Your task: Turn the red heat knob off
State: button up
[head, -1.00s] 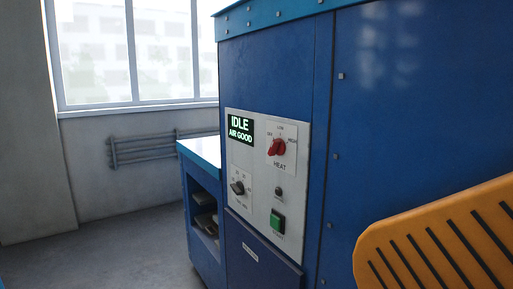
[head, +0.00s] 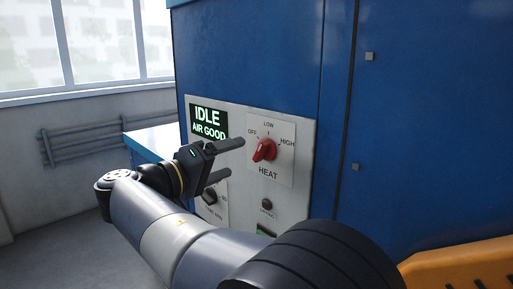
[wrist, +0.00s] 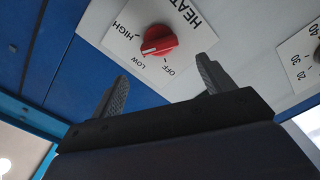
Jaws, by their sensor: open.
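The red heat knob (head: 265,149) is on the white control panel (head: 305,195), with OFF, LOW and HIGH around it and HEAT below. In the wrist view the knob (wrist: 160,40) has a white mark turned away from OFF, toward the LOW and HIGH side; the exact setting is unclear. My gripper (head: 233,158) is open and empty, to the left of the knob in the head view, in front of the panel. In the wrist view the knob lies ahead of my two spread fingers (wrist: 162,73), roughly between them, and no contact shows.
The display (head: 208,123) reads IDLE and AIR GOOD. A black dial (head: 210,195) is partly behind my gripper. An orange slotted part (head: 465,268) is at lower right.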

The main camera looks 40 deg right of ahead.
aim_at(258, 149)
jog(key=d, duration=0.3)
jog(key=d+p, duration=0.1)
jog(key=d, duration=0.5)
jog(key=shift+w+d, duration=0.15)
jog(key=shift+w, duration=0.2)
jog(key=c, duration=1)
